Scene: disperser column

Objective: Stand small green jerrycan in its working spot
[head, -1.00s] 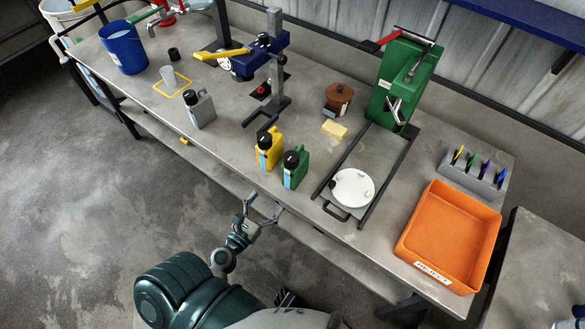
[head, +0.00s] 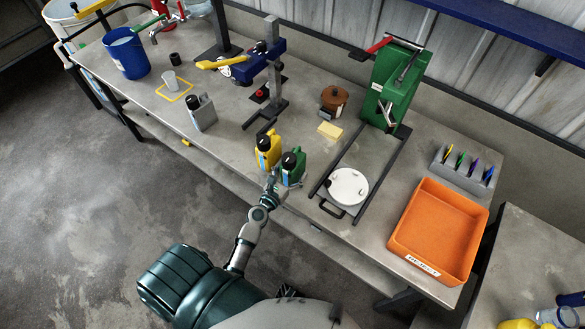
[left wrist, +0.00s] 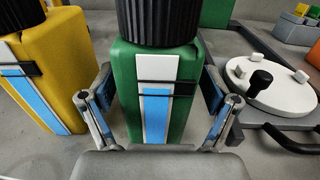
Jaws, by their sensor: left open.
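The small green jerrycan (head: 296,169) with a black cap stands upright near the bench's front edge. It fills the middle of the left wrist view (left wrist: 128,85), with a white and blue label towards me. My left gripper (head: 276,184) is open at its near side. In the left wrist view the fingers stand on either side of the can, with a small gap seeming to show at each side. The lower can is partly hidden by the gripper in the head view. A yellow-outlined square (head: 188,96) is marked on the bench farther left. My right gripper is not in view.
A yellow jerrycan (head: 264,155) stands close left of the green one, and a grey jerrycan (head: 207,116) farther left. A white round plate (head: 349,187) on a dark-railed frame is to the right, then an orange tray (head: 396,246). A blue lever stand (head: 276,85) is behind.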

